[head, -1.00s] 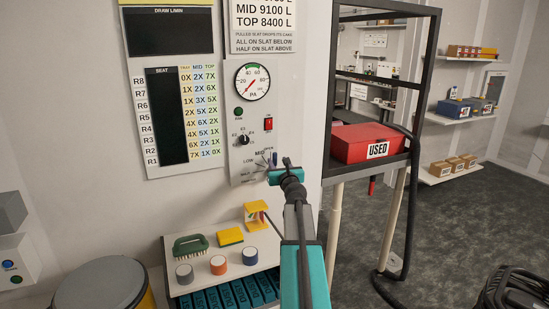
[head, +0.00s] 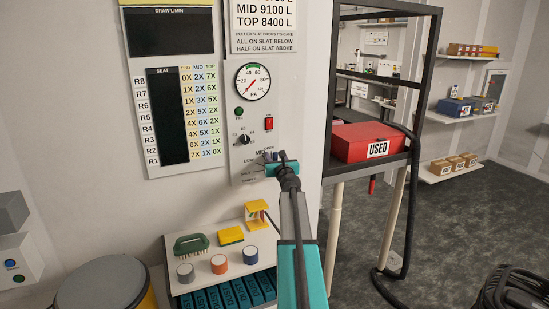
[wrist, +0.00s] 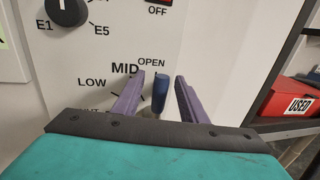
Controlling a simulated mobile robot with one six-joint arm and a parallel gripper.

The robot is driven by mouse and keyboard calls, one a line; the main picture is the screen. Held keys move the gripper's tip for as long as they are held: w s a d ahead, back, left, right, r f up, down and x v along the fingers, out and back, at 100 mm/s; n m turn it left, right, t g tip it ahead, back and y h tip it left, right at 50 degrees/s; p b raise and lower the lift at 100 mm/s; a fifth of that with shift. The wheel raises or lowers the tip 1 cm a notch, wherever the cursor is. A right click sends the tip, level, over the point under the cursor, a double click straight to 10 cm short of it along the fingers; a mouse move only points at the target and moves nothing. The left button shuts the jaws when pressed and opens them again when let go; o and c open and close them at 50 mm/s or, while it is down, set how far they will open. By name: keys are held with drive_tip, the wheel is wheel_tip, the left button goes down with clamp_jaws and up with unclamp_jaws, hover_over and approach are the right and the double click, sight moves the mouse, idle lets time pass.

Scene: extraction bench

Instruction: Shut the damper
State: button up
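The damper control is on the pale wall panel, with OPEN, MID, LOW and a partly hidden lowest label. Its dark blue lever handle (wrist: 160,92) stands near upright just under OPEN in the wrist view. My gripper (wrist: 159,82) is open, with one purple finger on each side of the handle. A gap shows on both sides, so the fingers appear not to touch it. The lever's lower end and pivot are mostly hidden behind my gripper body. In the head view my gripper (head: 272,156) is at the damper scale and covers much of it.
Above the damper are a red OFF switch (head: 269,124), a black selector knob (head: 244,139) and a pressure gauge (head: 252,82). A rack with a red USED box (head: 369,143) stands to the right. A shelf (head: 207,262) with brush, sponge and rolls is below.

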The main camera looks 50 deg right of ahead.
clamp_jaws()
drive_tip(key=shift+s+a, duration=0.1)
drive_tip(key=shift+a, duration=0.1)
drive_tip(key=shift+d, duration=0.15)
